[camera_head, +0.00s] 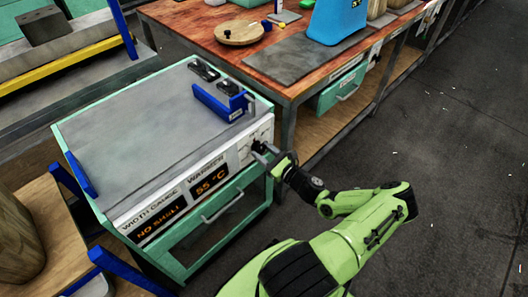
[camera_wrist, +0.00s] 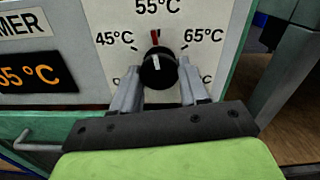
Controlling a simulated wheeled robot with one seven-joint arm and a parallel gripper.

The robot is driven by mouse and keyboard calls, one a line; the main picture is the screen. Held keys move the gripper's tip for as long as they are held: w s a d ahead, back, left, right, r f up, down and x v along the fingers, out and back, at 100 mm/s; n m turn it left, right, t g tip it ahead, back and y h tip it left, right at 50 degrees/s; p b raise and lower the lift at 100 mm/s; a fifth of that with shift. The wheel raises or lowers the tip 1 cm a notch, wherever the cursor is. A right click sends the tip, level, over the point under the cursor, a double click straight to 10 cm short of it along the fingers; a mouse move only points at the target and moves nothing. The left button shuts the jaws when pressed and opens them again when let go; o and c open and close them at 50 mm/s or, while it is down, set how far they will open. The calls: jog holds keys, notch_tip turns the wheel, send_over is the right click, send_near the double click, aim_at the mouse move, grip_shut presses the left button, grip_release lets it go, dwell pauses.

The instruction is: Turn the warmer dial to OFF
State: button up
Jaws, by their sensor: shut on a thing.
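The warmer dial (camera_wrist: 158,72) is a round black knob with a white line on its face, on the white front panel of the green machine. The white line points up, close to a red mark under the printed 55°C. Printed 45°C and 65°C stand to its left and right; lower labels are mostly hidden by my fingers. The warmer display (camera_head: 210,183) reads 55 °C. My gripper (camera_wrist: 161,83) has one grey finger on each side of the dial and is shut on it. In the head view, my gripper (camera_head: 266,154) reaches the panel's right end.
The machine's grey top (camera_head: 150,120) carries blue brackets (camera_head: 222,104). A width gauge display (camera_head: 161,219) reads NO SHAFT. A drawer handle (camera_head: 222,207) sits below the panel. A wooden bench (camera_head: 200,25) stands behind; open dark floor (camera_head: 440,160) lies to the right.

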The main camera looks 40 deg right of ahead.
jog(key=n, duration=0.5)
jog(key=shift+p, duration=0.35)
jog(key=n, duration=0.5)
jog(key=shift+n, duration=0.4)
jog(key=n, duration=0.5)
jog(key=shift+p, duration=0.3)
jog(key=n, duration=0.6)
jog(key=shift+r, duration=0.1)
jog(key=shift+n, duration=0.3)
jog(key=o, duration=1)
jog(key=shift+d, duration=0.1)
jog(key=shift+o, duration=0.2)
jog(key=s+p, duration=0.3)
jog(key=s, duration=1.2)
jog(key=shift+s+d, duration=0.2)
jog(key=shift+s, duration=0.2)
